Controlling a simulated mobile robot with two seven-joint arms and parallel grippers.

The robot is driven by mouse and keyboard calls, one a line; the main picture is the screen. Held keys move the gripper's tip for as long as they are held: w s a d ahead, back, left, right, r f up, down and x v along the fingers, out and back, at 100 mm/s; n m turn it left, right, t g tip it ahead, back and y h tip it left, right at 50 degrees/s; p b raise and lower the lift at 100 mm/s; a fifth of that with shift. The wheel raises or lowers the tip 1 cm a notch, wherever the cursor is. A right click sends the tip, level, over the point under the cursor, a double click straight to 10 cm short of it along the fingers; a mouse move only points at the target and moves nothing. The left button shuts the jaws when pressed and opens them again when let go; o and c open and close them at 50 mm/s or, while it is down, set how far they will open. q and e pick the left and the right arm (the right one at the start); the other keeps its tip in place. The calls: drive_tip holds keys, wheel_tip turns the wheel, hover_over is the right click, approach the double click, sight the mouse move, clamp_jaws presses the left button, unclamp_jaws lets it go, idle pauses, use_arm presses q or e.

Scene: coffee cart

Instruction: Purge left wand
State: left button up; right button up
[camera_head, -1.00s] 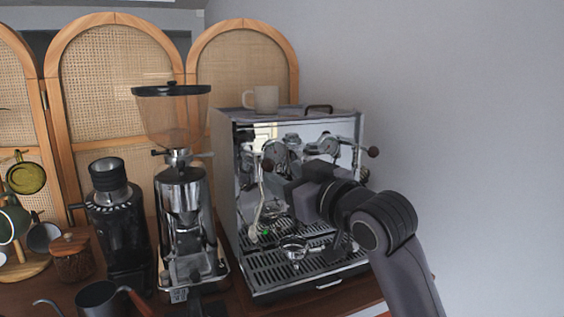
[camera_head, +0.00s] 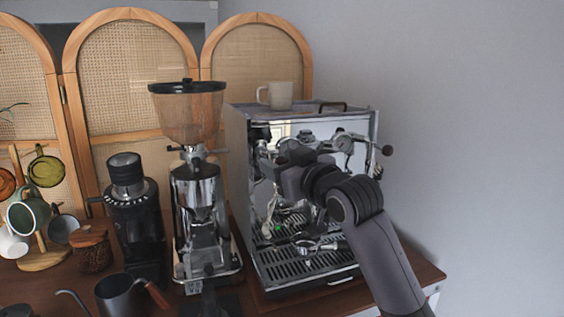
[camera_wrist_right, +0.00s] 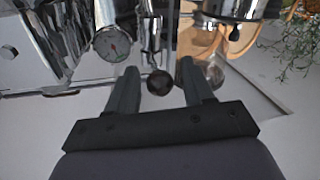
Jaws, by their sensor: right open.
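The espresso machine (camera_head: 305,268) stands on the counter. Its left wand (camera_head: 271,208) hangs at the left of its front, above the drip tray. My right gripper (camera_head: 268,165) is at the upper left of the machine's front, above the wand, and its hand hides part of the panel. In the right wrist view the gripper (camera_wrist_right: 160,66) is open, with a round black knob (camera_wrist_right: 160,83) showing between its fingers. I cannot tell whether the fingers touch it. Another black knob (camera_head: 386,150) sticks out at the machine's right. My left gripper is not in view.
A portafilter (camera_head: 307,245) sits low at the machine's front. A grinder with a hopper (camera_head: 187,115) stands close on the left. A cup (camera_head: 280,96) is on top of the machine. A kettle (camera_head: 118,297) stands at the front left.

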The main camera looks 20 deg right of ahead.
clamp_jaws()
drive_tip(key=shift+r, duration=0.1)
drive_tip(key=shift+r+g+h, duration=0.3)
drive_tip(key=shift+r+g, duration=0.25)
drive_tip(key=shift+g, duration=0.75)
drive_tip(key=shift+w+r+m+g, duration=0.2)
drive_tip(key=shift+r+m+g, duration=0.1)
drive_tip(key=shift+g, duration=0.6)
drive_tip(key=shift+w+r+m+g, duration=0.2)
drive_tip(key=shift+r+g, duration=0.1)
drive_tip(key=shift+g, duration=0.6)
